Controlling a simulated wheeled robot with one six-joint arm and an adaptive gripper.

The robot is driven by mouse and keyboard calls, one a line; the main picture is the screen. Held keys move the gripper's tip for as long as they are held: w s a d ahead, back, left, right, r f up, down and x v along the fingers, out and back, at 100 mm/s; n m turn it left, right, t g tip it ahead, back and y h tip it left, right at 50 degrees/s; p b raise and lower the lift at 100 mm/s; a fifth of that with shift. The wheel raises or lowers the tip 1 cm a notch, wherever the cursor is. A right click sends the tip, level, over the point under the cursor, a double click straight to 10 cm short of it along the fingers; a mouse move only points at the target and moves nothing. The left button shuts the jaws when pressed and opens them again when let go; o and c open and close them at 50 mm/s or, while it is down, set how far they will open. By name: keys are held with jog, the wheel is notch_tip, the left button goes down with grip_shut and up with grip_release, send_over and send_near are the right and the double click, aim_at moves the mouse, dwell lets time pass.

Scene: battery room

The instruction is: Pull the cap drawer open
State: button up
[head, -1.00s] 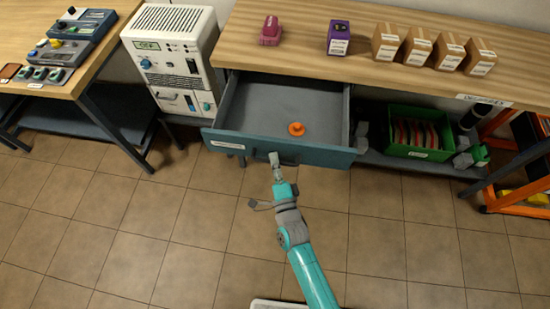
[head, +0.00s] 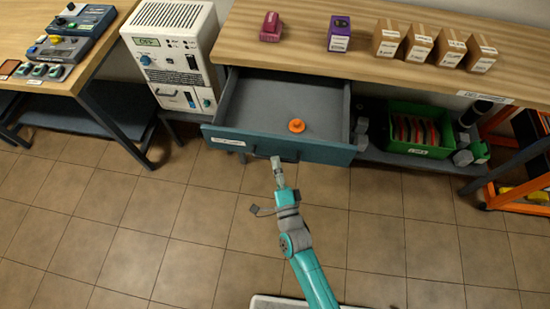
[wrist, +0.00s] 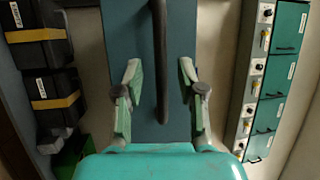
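The cap drawer (head: 235,133) under the wooden bench stands pulled well out, its inside showing. An orange cap (head: 296,125) lies on its floor toward the front right. The drawer's dark bar handle (wrist: 160,50) runs across the blue-grey front. My gripper (head: 276,161) is just in front of the handle, near the front's middle. In the wrist view my gripper (wrist: 159,72) is open, with one finger to each side of the handle and a gap on both sides. Neither finger appears to touch it.
The bench top (head: 300,60) holds a pink item (head: 271,27), a purple box (head: 339,34) and several brown boxes. A green crate (head: 420,132) sits on the shelf right of the drawer. A white power unit (head: 172,45) stands left. The tiled floor in front is clear.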

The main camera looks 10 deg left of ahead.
jog(key=v, duration=0.9)
jog(key=shift+s, duration=0.15)
jog(key=s+d+r+n+g+h, duration=0.1)
jog(key=s+d+r+n+h, duration=0.15)
jog(key=s+d, duration=0.45)
jog(key=s+d+r+n+h, duration=0.1)
jog(key=s+d+n, duration=0.3)
jog(key=s+d, duration=0.3)
jog(key=s+d+r+n+g+h, duration=0.1)
jog(key=s+d+r+n+h, duration=0.1)
jog(key=s+r, duration=0.3)
jog(key=s+d+r+n+g+h, duration=0.1)
jog(key=s+d+r+n, duration=0.2)
jog(key=s, duration=0.4)
notch_tip(320, 180, up, 3)
jog(key=shift+s+d+f+n+g+h, duration=0.15)
jog(key=shift+s+d+n+g+h, duration=0.2)
jog(key=shift+n, duration=0.4)
